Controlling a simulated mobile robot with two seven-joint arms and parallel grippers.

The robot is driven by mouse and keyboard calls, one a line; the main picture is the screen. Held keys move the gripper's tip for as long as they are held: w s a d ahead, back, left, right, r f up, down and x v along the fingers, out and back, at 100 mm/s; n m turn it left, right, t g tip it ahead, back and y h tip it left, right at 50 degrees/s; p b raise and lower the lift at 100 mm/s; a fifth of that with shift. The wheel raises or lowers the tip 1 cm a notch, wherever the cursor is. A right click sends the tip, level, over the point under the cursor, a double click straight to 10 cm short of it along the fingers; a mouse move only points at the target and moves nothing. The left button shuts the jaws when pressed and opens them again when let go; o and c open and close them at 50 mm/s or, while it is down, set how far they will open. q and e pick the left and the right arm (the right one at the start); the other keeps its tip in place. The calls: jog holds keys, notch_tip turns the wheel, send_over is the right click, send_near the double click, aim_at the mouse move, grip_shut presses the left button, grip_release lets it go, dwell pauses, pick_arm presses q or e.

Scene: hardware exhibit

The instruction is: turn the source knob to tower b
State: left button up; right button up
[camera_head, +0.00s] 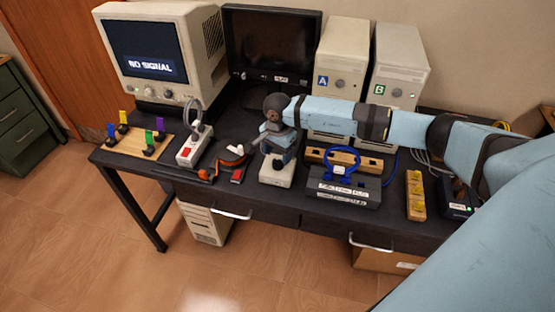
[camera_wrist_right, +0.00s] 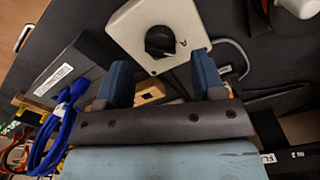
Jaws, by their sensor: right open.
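The source knob (camera_wrist_right: 160,42) is a round black knob on top of a small white box (camera_head: 277,174). In the wrist view the knob shows between and beyond my fingertips, with a small dark mark on the box to its right. My right gripper (camera_wrist_right: 161,76) is open, with blue fingers and nothing between them. In the head view the right gripper (camera_head: 279,148) is over the white box and hides the knob. I cannot tell whether the fingers touch it. Tower B (camera_head: 400,72) stands at the back right, beside tower A (camera_head: 342,52). My left gripper is not in view.
A CRT monitor (camera_head: 160,55) reads NO SIGNAL, and a dark monitor (camera_head: 270,45) stands beside it. A power strip (camera_head: 195,148) is left of the white box. A dark box with a blue cable (camera_head: 342,188) is to its right. Yellow blocks (camera_head: 416,195) lie farther right.

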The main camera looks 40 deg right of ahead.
aim_at(278, 161)
jog(key=shift+f, duration=1.95)
jog(key=c, duration=0.9)
